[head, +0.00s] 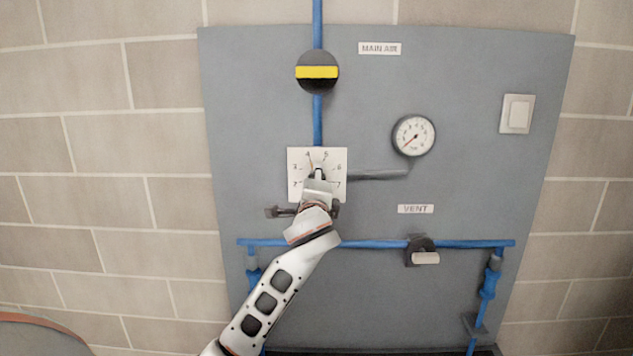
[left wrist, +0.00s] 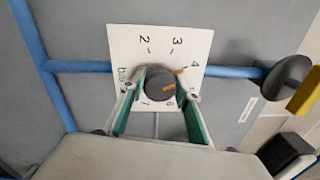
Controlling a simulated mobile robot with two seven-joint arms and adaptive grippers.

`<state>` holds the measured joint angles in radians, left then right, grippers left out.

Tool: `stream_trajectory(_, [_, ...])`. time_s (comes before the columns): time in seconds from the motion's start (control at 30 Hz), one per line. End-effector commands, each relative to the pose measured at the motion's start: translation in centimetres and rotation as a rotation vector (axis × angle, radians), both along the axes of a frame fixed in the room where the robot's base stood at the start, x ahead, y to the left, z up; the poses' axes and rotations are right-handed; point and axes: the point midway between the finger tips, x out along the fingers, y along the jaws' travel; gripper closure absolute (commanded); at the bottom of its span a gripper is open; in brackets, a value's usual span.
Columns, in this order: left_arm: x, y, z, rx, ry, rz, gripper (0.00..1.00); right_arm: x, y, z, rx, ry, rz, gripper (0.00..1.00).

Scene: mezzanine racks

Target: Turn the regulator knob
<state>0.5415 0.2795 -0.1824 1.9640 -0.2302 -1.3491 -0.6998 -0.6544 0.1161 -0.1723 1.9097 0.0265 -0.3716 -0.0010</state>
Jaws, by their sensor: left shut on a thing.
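The regulator knob (left wrist: 158,83) is a round dark grey knob with orange marks, on a white numbered dial plate (left wrist: 130,45). One orange mark lies on the side toward the 4. My left gripper (left wrist: 166,92) is shut on the knob, with a teal-lined finger at each side. In the head view my left gripper (head: 318,180) reaches up to the dial plate (head: 296,156) and hides most of the knob. My right gripper is in neither view.
The grey panel (head: 260,100) carries a pressure gauge (head: 414,135) with a red needle, a black and yellow round valve (head: 317,72), a white switch (head: 516,114) and a vent valve (head: 421,252) on the blue pipe (head: 370,244). A brick wall surrounds it.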

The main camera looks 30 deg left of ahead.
Motion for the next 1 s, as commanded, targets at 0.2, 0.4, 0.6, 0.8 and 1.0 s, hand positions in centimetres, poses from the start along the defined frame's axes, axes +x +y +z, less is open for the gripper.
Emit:
stream_trajectory(0.2, [0.0, 0.0, -0.1, 0.001, 0.003, 0.000, 0.66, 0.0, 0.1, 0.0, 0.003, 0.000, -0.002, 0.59])
stream_trajectory(0.4, [0.0, 0.0, -0.1, 0.001, 0.002, 0.000, 0.51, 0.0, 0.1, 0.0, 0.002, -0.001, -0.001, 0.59])
stream_trajectory(0.6, [-0.1, 0.0, 0.0, 0.001, 0.001, 0.000, 0.51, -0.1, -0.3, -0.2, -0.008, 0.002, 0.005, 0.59])
stream_trajectory(0.8, [-1.6, -1.1, -0.2, -0.001, 0.000, -0.003, 0.51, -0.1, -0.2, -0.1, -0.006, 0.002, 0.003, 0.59])
stream_trajectory(1.0, [-5.0, -3.2, -0.4, -0.003, 0.000, -0.004, 0.51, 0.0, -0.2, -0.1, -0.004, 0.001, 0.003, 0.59])
